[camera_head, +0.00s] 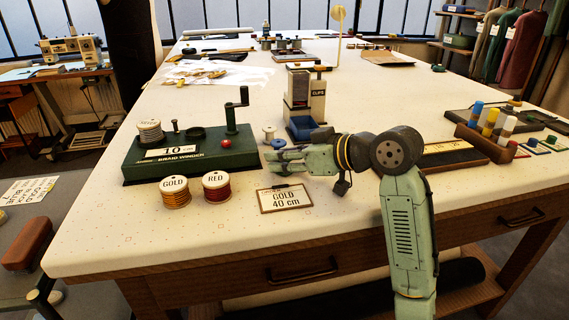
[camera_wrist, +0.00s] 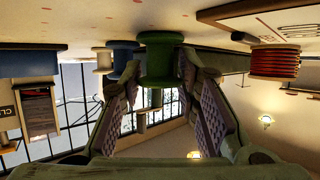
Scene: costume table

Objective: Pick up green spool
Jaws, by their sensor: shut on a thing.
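The green spool (camera_wrist: 160,62) is between the two finger pads of my gripper (camera_wrist: 158,100) in the wrist view, which looks upside down. The pads press on its sides, and its wide flange shows beyond them. In the head view my gripper (camera_head: 272,160) is low over the table, right of the braid winder; there the green spool is hard to make out, largely covered by the fingers. A blue spool (camera_wrist: 122,62) and a white spool (camera_wrist: 103,60) stand close beside it in the wrist view. The white spool also shows in the head view (camera_head: 269,132).
The green braid winder (camera_head: 190,150) stands left. The gold spool (camera_head: 174,193) and red spool (camera_head: 216,187) stand in front of it. A "GOLD 40 cm" card (camera_head: 285,198) lies just below my gripper. The clips dispenser (camera_head: 318,100) stands behind. The table's front left is clear.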

